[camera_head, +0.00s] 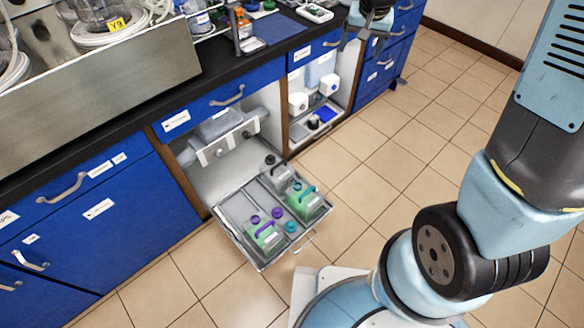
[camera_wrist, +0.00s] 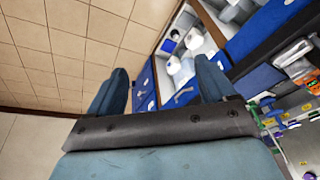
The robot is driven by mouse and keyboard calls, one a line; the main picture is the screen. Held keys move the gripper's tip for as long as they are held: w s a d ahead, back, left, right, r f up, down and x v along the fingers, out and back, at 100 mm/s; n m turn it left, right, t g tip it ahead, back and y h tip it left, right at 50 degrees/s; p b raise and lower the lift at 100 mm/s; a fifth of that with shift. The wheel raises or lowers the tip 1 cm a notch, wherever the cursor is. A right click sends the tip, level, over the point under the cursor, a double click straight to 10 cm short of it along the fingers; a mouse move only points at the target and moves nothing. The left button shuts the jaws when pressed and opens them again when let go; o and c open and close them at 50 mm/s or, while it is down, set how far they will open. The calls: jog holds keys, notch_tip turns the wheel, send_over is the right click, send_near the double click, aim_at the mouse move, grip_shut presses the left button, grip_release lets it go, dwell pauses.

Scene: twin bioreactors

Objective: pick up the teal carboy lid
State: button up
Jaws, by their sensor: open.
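A teal round lid (camera_head: 290,226) shows in the head view at the right front of the pulled-out tray (camera_head: 226,221). Behind it stands a green carboy with a teal handle (camera_head: 308,207); another teal round piece (camera_head: 297,186) shows at its top. I cannot tell for sure which teal piece is the carboy lid. My gripper (camera_head: 367,36) is at the top of the head view, high and far from the tray. In the wrist view my gripper (camera_wrist: 160,86) has its two fingers wide apart with nothing between them. No teal lid can be made out there.
A green carboy with a purple handle (camera_head: 266,236) and purple caps (camera_head: 277,212) share the tray. The tray juts from an open blue cabinet over the tiled floor. Another open cabinet bay (camera_head: 313,118) holds white containers.

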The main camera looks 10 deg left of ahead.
jog(key=w+a+f+g, duration=0.1)
jog(key=w+a+f, duration=0.1)
jog(key=a+f, duration=0.5)
jog(key=w+a+f, duration=0.2)
jog(key=a+f, duration=0.1)
jog(key=f, duration=0.8)
jog(key=g, duration=0.2)
send_over(291, 225)
jog(key=shift+h, duration=0.3)
notch_tip(291, 225, down, 57)
jog(key=shift+s+a+f, duration=0.1)
jog(key=shift+a+f, duration=0.05)
jog(key=shift+f, duration=0.05)
jog(key=shift+w+f, duration=0.15)
jog(key=shift+f, duration=1.55)
jog(key=shift+w+f, duration=0.1)
jog(key=shift+f, duration=1.55)
